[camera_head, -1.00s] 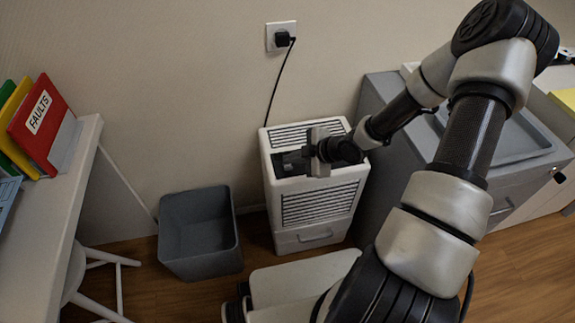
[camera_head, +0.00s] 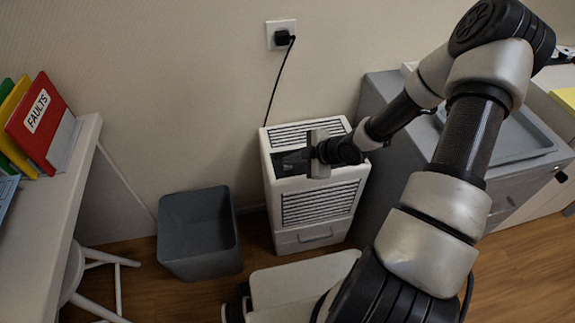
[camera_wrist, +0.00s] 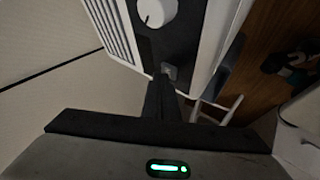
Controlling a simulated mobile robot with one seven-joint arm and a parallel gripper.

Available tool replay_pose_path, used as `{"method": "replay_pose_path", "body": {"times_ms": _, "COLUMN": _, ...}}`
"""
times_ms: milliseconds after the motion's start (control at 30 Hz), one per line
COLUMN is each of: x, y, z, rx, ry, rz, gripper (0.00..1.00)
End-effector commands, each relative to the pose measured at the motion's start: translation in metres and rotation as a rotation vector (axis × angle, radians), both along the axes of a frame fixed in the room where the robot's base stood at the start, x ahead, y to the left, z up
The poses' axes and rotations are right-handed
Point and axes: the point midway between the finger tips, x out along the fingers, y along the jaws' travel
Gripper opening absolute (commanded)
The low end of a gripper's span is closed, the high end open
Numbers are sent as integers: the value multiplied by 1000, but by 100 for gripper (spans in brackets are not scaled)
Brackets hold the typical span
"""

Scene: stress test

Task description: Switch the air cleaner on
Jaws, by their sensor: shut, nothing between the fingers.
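The air cleaner (camera_head: 318,205) is a white box with slatted vents, standing on the floor against the wall. A dark control panel (camera_head: 290,163) is set in its top, partly hidden by my gripper (camera_head: 296,160). In the wrist view, the panel (camera_wrist: 183,42) carries a white round dial (camera_wrist: 157,12) and a small grey square switch (camera_wrist: 170,72). My gripper (camera_wrist: 162,84) is shut and empty, with its fingertips right at the switch. They overlap its near edge in the picture; I cannot tell whether they touch it.
A black plug (camera_head: 283,38) sits in the wall socket, its cord running down behind the air cleaner. A grey open bin (camera_head: 200,235) stands to the left. A grey cabinet (camera_head: 385,95) with a tray on top stands close on the right. A white table (camera_head: 60,215) with folders is at far left.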

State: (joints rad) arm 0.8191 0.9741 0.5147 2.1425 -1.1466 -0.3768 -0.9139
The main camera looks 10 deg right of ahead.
Motion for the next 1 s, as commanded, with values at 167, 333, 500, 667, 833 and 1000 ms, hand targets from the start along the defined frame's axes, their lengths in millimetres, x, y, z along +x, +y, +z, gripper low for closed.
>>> {"method": "replay_pose_path", "body": {"times_ms": 167, "x": 0, "y": 0, "z": 0, "rx": 0, "ry": 0, "rz": 0, "gripper": 0}}
{"method": "replay_pose_path", "body": {"times_ms": 333, "x": 0, "y": 0, "z": -2, "rx": 0, "ry": 0, "rz": 0, "gripper": 0}}
{"method": "replay_pose_path", "body": {"times_ms": 500, "x": 0, "y": 0, "z": -2, "rx": 0, "ry": 0, "rz": 0, "gripper": 0}}
{"method": "replay_pose_path", "body": {"times_ms": 667, "x": 0, "y": 0, "z": 5, "rx": -1, "ry": 0, "rz": 1, "gripper": 0}}
{"method": "replay_pose_path", "body": {"times_ms": 833, "x": 0, "y": 1, "z": 10, "rx": -1, "ry": 0, "rz": 1, "gripper": 0}}
{"method": "replay_pose_path", "body": {"times_ms": 1000, "x": 0, "y": 0, "z": 9, "rx": -1, "ry": 0, "rz": 1, "gripper": 0}}
